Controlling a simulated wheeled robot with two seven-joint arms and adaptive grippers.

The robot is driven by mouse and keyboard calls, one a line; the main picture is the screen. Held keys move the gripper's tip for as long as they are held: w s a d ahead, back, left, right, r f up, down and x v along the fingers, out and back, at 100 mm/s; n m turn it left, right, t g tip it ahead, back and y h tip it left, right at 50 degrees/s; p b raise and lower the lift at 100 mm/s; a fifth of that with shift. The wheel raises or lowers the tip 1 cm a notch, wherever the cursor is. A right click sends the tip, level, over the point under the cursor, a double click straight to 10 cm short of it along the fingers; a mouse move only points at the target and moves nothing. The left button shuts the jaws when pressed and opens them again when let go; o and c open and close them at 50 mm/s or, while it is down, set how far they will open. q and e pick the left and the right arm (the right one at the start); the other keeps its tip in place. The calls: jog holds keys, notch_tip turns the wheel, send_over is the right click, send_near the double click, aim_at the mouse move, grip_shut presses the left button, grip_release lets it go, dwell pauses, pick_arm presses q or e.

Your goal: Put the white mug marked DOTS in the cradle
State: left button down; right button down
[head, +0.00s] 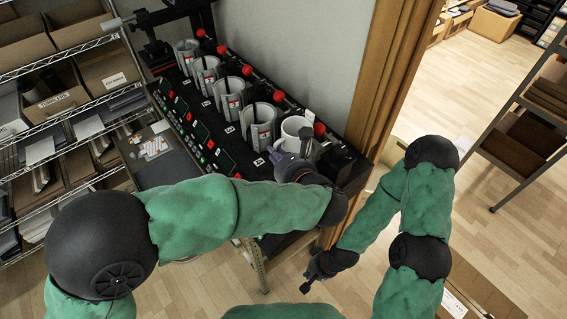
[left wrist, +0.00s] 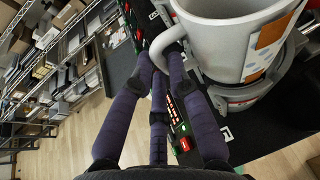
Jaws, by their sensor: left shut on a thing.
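The white mug (head: 294,127) is at the near right end of the row of presses. In the left wrist view the mug (left wrist: 225,45) looks upright, with an orange and pale blue patch on its side; no DOTS mark is readable. My left gripper (head: 285,160) is shut on the mug's handle; its dark fingers (left wrist: 165,62) meet at the handle. The grey cradle (left wrist: 238,98) is directly under the mug and around its lower part; I cannot tell if the mug rests fully in it. My right gripper (head: 311,278) hangs low, away from the presses; its jaw state is unclear.
Several empty grey cradles (head: 262,127) with red knobs line the black bench to the upper left. A control panel (head: 200,130) runs along their front. A wire shelf (head: 60,110) with boxes stands left, a wooden door frame (head: 385,80) right. Open floor (head: 500,70) lies beyond.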

pick_arm(q)
notch_tip(320, 180, down, 7)
dwell(0.5)
jog(key=shift+f, duration=0.25)
jog(key=c, duration=1.5)
grip_release()
jog(key=shift+r, duration=0.1)
jog(key=v, duration=1.2)
jog(key=shift+r+b, duration=0.15)
jog(key=shift+b, duration=0.25)
